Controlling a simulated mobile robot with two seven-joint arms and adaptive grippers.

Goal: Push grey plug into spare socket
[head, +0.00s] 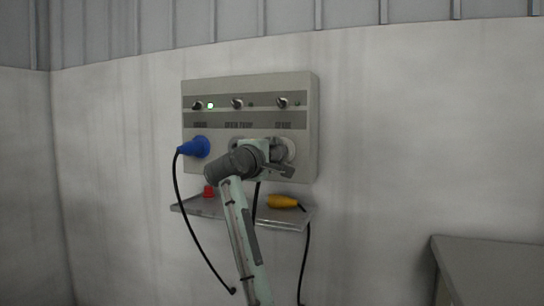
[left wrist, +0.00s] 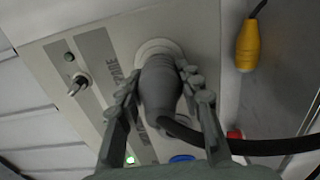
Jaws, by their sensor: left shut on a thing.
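My left gripper (head: 284,160) is in front of the right end of the panel, by the spare socket (head: 291,148), and partly covers it. In the left wrist view my left gripper (left wrist: 161,90) is shut on the grey plug (left wrist: 160,88), with one finger on each side of its body. The plug's front end is at the pale round spare socket (left wrist: 150,47), lined up with it; how deep it sits I cannot tell. Its black cable (left wrist: 240,147) runs off to the right. In the head view the plug is hidden by the gripper. My right gripper is not in view.
The control panel (head: 312,120) has several switches and one lit green lamp (head: 210,105). A blue plug (head: 195,147) sits in the left socket. On the shelf (head: 290,222) below lie a yellow plug (head: 282,201) and a red thing (head: 208,191). A grey surface (head: 490,262) stands lower right.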

